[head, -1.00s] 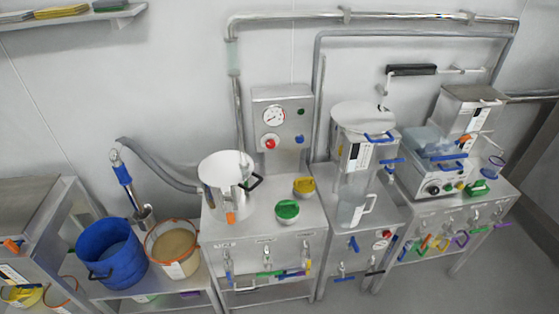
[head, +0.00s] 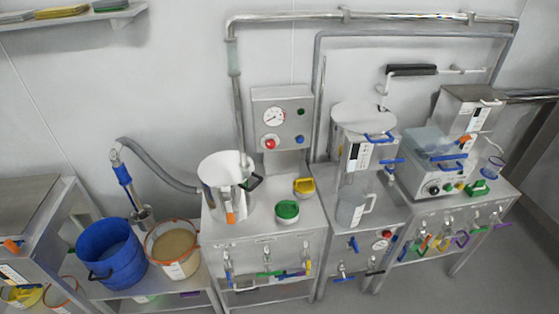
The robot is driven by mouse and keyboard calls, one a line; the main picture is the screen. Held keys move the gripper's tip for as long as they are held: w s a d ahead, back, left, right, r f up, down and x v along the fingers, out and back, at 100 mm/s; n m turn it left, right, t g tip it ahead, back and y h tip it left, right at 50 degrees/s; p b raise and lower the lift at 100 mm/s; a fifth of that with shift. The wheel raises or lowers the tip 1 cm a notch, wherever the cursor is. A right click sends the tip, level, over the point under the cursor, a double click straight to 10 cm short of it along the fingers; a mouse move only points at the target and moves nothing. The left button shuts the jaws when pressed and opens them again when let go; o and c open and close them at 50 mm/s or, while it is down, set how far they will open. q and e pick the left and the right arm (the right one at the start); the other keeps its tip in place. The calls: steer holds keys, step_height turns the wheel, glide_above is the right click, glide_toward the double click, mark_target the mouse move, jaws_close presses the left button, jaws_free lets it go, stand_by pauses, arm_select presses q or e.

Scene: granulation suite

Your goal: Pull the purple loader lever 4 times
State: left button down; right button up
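Neither of my grippers is in view. Several purple parts show in the head view, and I cannot tell which is the loader lever. A purple-rimmed clear cup (head: 494,164) stands near the right bench's back edge. Another purple part (head: 190,294) shows low under the left bench, mostly hidden.
A blue bucket (head: 112,256) and an orange-rimmed bucket of powder (head: 174,248) stand on the low left bench. A steel vessel (head: 227,180), green-topped jar (head: 287,211) and yellow-topped jar (head: 304,187) stand on the middle bench. Grey floor (head: 430,290) is clear at lower right.

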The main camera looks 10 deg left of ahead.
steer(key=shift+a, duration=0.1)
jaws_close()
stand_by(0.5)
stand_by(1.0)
